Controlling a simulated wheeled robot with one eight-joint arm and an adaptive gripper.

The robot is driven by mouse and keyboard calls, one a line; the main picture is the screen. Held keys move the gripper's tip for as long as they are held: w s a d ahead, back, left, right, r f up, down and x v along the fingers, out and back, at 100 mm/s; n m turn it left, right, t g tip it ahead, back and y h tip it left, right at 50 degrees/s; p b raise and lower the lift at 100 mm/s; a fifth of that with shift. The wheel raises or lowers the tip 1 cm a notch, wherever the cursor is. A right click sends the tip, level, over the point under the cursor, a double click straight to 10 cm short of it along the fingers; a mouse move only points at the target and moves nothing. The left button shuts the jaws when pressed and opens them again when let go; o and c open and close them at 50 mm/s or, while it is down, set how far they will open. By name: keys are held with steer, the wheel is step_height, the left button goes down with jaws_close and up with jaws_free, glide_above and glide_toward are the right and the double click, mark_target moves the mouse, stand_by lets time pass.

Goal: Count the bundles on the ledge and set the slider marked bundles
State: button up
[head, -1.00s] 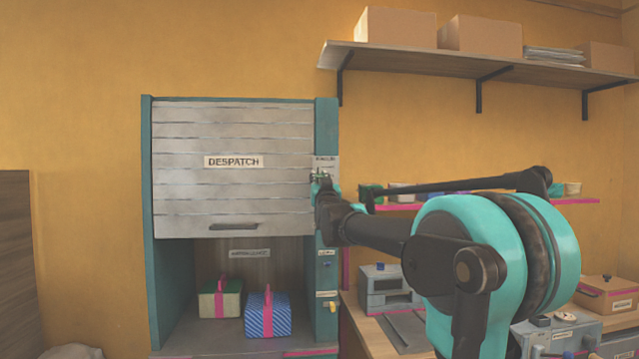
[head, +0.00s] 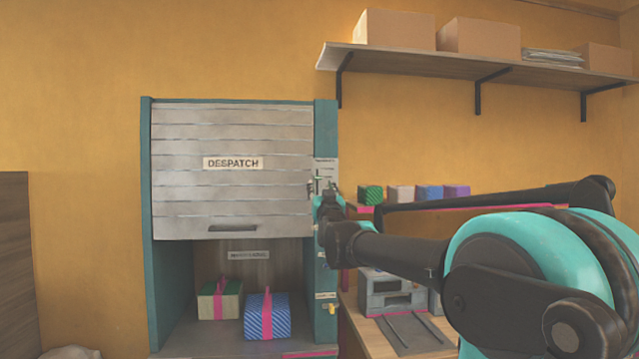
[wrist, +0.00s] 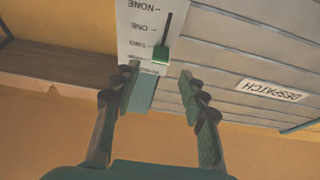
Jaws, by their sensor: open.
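Two wrapped bundles stand side by side on the floor of the despatch cabinet (head: 188,335), under its part-raised shutter: a pale green one (head: 228,303) and a blue striped one (head: 280,322), both with pink ribbon. The slider plate (head: 325,166) is on the cabinet's right post. In the wrist view it is upside down, with NONE, ONE and TWO legible; its green knob (wrist: 160,55) sits by the mark past TWO, too small to read. My gripper (wrist: 158,85) is open, its fingers either side of the knob's line and short of it.
Several coloured boxes (head: 428,192) stand on a pink-edged shelf behind my arm. A yellow-handled fitting (head: 330,308) is lower on the post. A grey machine (head: 385,290) stands on the bench at right. A high shelf (head: 430,62) holds cartons.

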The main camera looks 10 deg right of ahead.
steer(key=v, duration=0.5)
steer(key=shift+s+f, duration=0.15)
steer(key=shift+s, duration=0.2)
steer(key=s+f+g, duration=0.2)
steer(key=f+g, duration=0.1)
steer(key=f, duration=0.8)
steer(key=s+f+n+g+y, duration=0.1)
steer(key=s+f+g, duration=0.2)
steer(key=f, duration=0.7)
steer(key=s+f+g, duration=0.2)
steer(key=f+g, duration=0.1)
steer(key=f, duration=0.8)
steer(key=s+d+f+g, duration=0.2)
steer(key=s+f+g, duration=0.2)
steer(key=s+f, duration=0.7)
steer(key=s+d+f+m+g+h, duration=0.1)
steer(key=s+f+g, duration=0.3)
steer(key=s+f, duration=0.7)
steer(key=shift+d+f+g, duration=0.4)
steer(key=shift+d+f, duration=0.1)
steer(key=shift+s, duration=0.15)
